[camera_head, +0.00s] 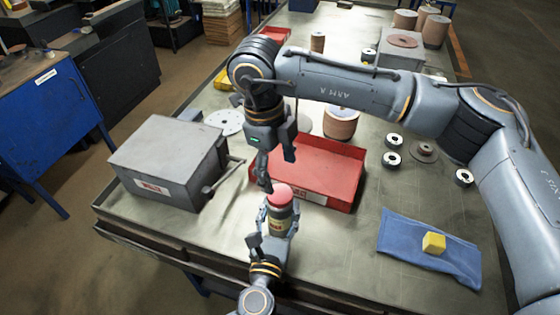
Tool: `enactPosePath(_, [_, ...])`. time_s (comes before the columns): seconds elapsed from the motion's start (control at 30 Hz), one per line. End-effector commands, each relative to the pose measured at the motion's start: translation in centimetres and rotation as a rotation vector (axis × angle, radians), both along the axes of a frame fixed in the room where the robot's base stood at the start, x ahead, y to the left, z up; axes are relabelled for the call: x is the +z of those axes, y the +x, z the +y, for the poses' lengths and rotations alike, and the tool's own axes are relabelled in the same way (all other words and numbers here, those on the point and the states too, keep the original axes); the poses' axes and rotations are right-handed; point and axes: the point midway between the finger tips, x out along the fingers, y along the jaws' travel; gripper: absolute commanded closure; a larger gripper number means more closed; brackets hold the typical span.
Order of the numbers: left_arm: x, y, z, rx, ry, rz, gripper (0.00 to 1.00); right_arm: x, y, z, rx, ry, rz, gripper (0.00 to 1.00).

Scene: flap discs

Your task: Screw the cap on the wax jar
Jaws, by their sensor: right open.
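The wax jar (278,221) is a small dark jar with a yellowish label, upright near the front of the table. A pink-red cap (281,194) sits on its top; I cannot tell how tight it is. My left gripper (279,214) comes in from the front, with its fingers closed around the jar's sides. My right gripper (277,170) hangs from above with its fingers pointing down, open and empty. Its fingertips are just above and behind the cap, apart from it as far as I can see.
A grey metal box (165,155) with a side handle stands left of the jar. A red tray (335,172) lies behind and to the right. A blue cloth (410,245) with a yellow block (433,243) lies at right. Several small rolls and discs stand farther back.

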Motion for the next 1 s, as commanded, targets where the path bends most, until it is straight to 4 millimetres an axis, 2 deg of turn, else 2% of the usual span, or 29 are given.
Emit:
enactPosePath(0.3, [0.0,0.0,0.0,0.000,0.000,-0.001,1.00,0.8,-0.1,-0.3,0.724,0.071,0.073,0.30])
enactPosePath(0.5, [0.0,0.0,0.0,0.000,0.000,-0.001,1.00,1.2,-0.1,-0.4,1.119,0.102,0.090,0.30])
enactPosePath(0.7, [0.0,0.0,0.0,0.000,0.000,-0.001,1.00,1.4,-0.2,-0.4,1.344,0.115,0.093,0.30])
enactPosePath(1.0, [0.0,0.0,0.0,0.000,0.000,-0.001,1.00,1.5,-0.2,-0.4,1.397,0.117,0.094,0.30])
